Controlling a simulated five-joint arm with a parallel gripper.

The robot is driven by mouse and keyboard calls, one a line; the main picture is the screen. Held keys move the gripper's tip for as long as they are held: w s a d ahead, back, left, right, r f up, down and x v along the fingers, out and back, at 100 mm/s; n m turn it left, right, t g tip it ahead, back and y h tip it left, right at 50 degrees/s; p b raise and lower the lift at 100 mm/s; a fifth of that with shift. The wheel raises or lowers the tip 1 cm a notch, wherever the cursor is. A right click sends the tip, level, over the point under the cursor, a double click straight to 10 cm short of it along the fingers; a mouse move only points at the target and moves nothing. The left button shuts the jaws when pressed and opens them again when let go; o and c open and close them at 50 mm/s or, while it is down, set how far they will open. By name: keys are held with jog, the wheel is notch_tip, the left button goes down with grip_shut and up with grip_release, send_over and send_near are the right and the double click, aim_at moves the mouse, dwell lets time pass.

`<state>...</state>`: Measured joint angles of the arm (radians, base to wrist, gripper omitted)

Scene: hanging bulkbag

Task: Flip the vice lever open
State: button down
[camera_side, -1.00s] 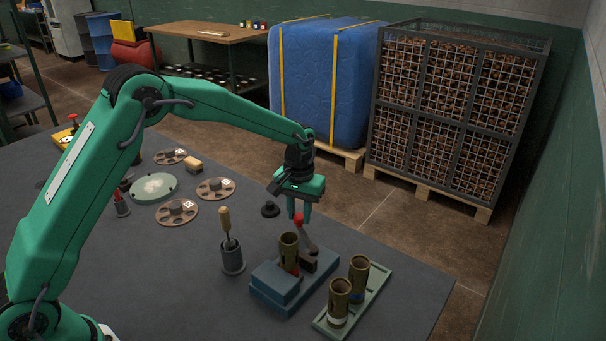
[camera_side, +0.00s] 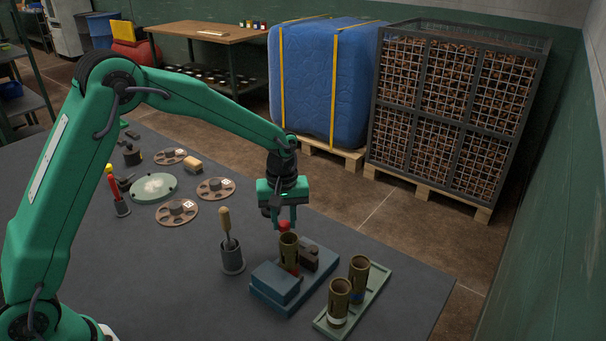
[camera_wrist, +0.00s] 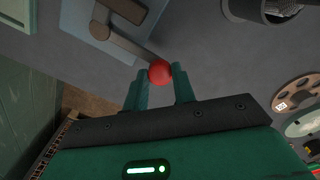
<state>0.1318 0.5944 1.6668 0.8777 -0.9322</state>
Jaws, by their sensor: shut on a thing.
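The vice has a blue body (camera_side: 275,283) on a blue base near the table's front right. A brass sleeve (camera_side: 289,247) stands upright at its jaws, beside a dark block. The lever's red ball knob (camera_side: 284,226) is behind the sleeve's top, and the sleeve hides most of the lever in the side view. In the wrist view the lever's grey bar (camera_wrist: 126,46) runs from a round pivot to the red knob (camera_wrist: 160,72). My gripper (camera_side: 286,220) is shut on the knob, with a finger on each side of it.
A pale green tray (camera_side: 325,322) with two brass sleeves is right of the vice. A grey holder (camera_side: 232,258) with a wooden-handled tool stands close on the left. Brown reels (camera_side: 215,188) and a green disc (camera_side: 153,187) lie farther back left.

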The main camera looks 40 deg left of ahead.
jog(key=shift+r, duration=0.1)
jog(key=c, duration=1.1)
grip_release()
jog(key=shift+c, duration=0.2)
jog(key=shift+r, duration=0.1)
notch_tip(320, 180, up, 7)
jog(key=shift+r, duration=0.3)
